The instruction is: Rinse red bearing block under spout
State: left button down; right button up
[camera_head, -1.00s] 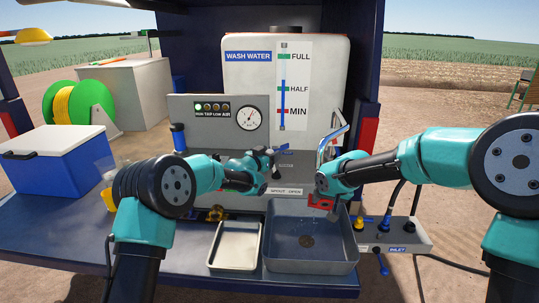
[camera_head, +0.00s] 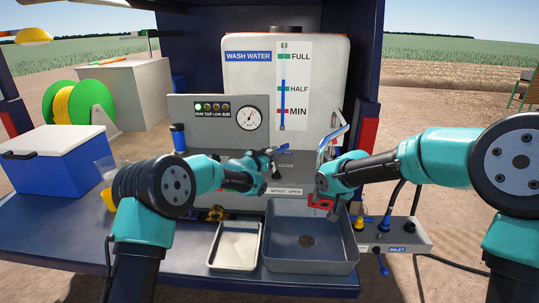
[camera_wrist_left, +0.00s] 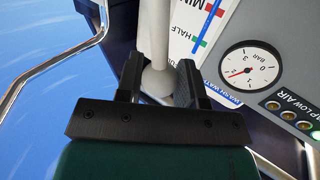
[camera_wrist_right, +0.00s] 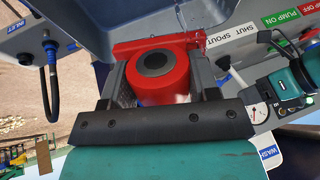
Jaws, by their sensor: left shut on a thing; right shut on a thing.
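The red bearing block (camera_head: 321,203) is held over the grey basin (camera_head: 312,267), near its back edge. In the right wrist view the block (camera_wrist_right: 160,80) has a round boss with a dark bore, and my right gripper (camera_wrist_right: 161,82) is shut on it. My left gripper (camera_head: 268,163) is in front of the grey panel, left of the block. In the left wrist view its fingers (camera_wrist_left: 159,80) are shut around a pale, round-ended rod (camera_wrist_left: 157,50).
A white tray (camera_head: 236,246) stands left of the basin. The wash water tank (camera_head: 255,90) stands behind, and the gauge panel (camera_head: 190,115) is at left. An inlet block (camera_head: 405,243) with valves and hoses is right of the basin. The blue cooler (camera_head: 60,165) is far left.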

pick_arm(q)
jog(key=shift+w+a+f+n+t+h, duration=0.1)
jog(key=shift+a+f+n+t+h, duration=0.1)
jog(key=shift+a+n, duration=0.2)
jog(key=shift+a+f+n+t+h, duration=0.1)
jog(key=shift+a+n+t, duration=0.1)
jog(key=shift+a+n, duration=0.15)
jog(key=c, duration=0.8)
grip_release()
jog(key=shift+a, duration=0.1)
jog(key=shift+o, duration=0.2)
jog(key=v, duration=1.2)
pick_arm(e)
jog(key=shift+s, duration=0.15)
jog(key=s+a, duration=0.2)
jog(key=s, duration=0.5)
jog(key=shift+s, duration=0.25)
